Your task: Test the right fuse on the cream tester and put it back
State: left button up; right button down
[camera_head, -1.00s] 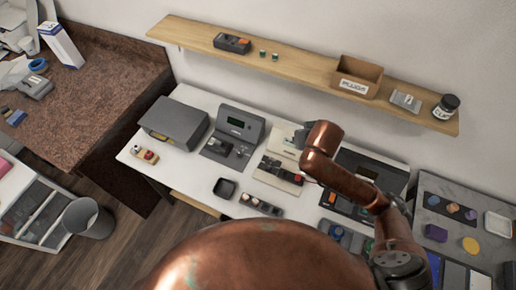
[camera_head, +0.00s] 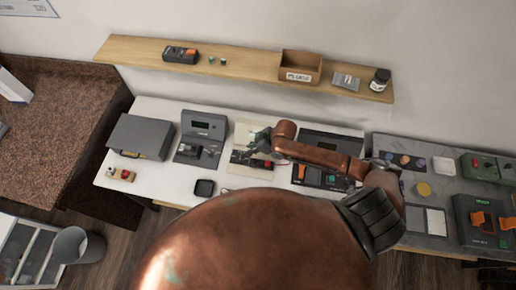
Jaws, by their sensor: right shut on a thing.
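The cream tester (camera_head: 241,133) stands on the white bench. It has a cream back part and a dark front part with a red piece (camera_head: 268,163). My right gripper (camera_head: 261,140) is over the tester's right side, with its arm reaching in from the right. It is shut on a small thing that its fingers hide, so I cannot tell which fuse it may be. Whether that thing touches the tester is also hidden. My left gripper is out of view.
A grey tester-like device (camera_head: 203,128) and a grey box (camera_head: 141,136) stand to the left. A dark unit with orange and green parts (camera_head: 327,181) lies partly under my right arm. A wooden shelf (camera_head: 235,66) runs above the bench. A small black tray (camera_head: 204,188) lies in front.

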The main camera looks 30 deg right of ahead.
jog(key=shift+n, duration=0.5)
jog(key=d+f+b, duration=0.1)
jog(key=f, duration=0.1)
jog(key=s+f+b, duration=0.1)
jog(key=f, duration=0.1)
jog(key=d+f+b, duration=0.1)
jog(key=f, duration=0.2)
jog(key=shift+s+d, duration=0.3)
jog(key=shift+s, duration=0.1)
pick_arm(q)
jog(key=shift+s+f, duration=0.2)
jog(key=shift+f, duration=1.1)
pick_arm(e)
jog(key=shift+f, duration=0.6)
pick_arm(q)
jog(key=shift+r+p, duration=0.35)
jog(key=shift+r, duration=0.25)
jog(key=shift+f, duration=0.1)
pick_arm(e)
jog(key=shift+f, duration=0.35)
jog(key=shift+f, duration=0.1)
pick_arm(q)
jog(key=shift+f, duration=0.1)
pick_arm(e)
jog(key=shift+f, duration=0.55)
dwell(0.9)
jog(key=c, duration=1.8)
grip_release()
